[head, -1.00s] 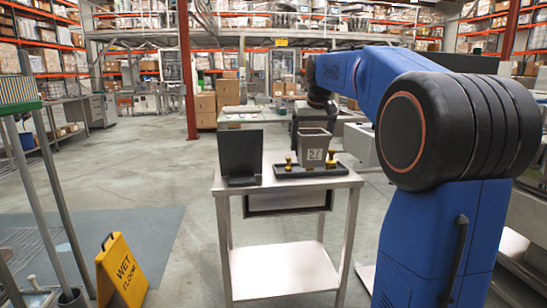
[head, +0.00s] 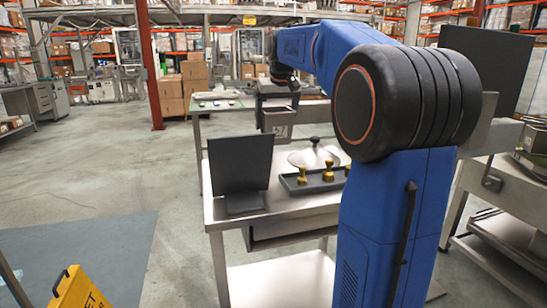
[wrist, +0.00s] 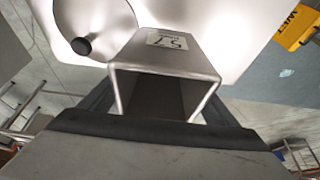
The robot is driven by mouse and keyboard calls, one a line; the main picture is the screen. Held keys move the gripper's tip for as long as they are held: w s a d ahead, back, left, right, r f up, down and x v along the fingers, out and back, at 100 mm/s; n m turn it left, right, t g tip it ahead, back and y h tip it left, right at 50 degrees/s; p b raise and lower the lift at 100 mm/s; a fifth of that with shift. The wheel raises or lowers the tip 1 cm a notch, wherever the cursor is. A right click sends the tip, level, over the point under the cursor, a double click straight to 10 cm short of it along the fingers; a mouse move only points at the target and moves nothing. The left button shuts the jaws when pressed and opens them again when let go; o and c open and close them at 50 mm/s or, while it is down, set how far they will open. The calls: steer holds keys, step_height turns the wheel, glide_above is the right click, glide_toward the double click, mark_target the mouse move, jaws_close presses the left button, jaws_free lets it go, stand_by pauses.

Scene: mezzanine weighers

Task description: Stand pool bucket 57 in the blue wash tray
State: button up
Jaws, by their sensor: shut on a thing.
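Pool bucket 57 (head: 279,116) is a grey, square-sided bucket with a label reading 57. I cannot make out the blue wash tray in either view.
A yellow wet-floor sign (head: 75,290) stands at lower left. Floor on the left is open.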

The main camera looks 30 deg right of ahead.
steer(key=shift+f, duration=4.8)
steer(key=o, duration=1.4)
steer(key=shift+f, duration=0.1)
